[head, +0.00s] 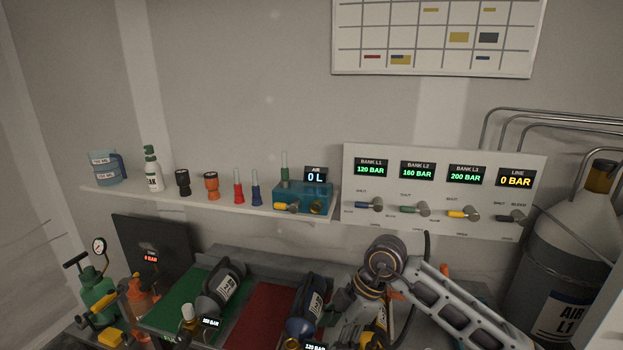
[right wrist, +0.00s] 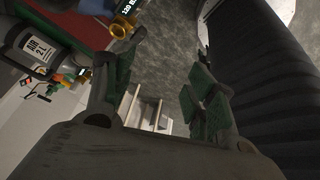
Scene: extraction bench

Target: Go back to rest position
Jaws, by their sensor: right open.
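My right gripper (right wrist: 160,100) is open in the right wrist view, with nothing between its green-padded fingers. In the head view my right arm comes in from the right, over the bench. Its bent part stands just right of a dark blue cylinder, and I cannot make out its fingertips there. My left gripper is not in view.
A grey cylinder (head: 222,288) lies by the green mat (head: 180,299), and the dark blue cylinder (head: 303,308) by the red mat (head: 262,312). Sprayers (head: 95,297) stand at left. A valve panel (head: 440,192) and shelf (head: 135,196) are behind; a large tank (head: 560,265) stands right.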

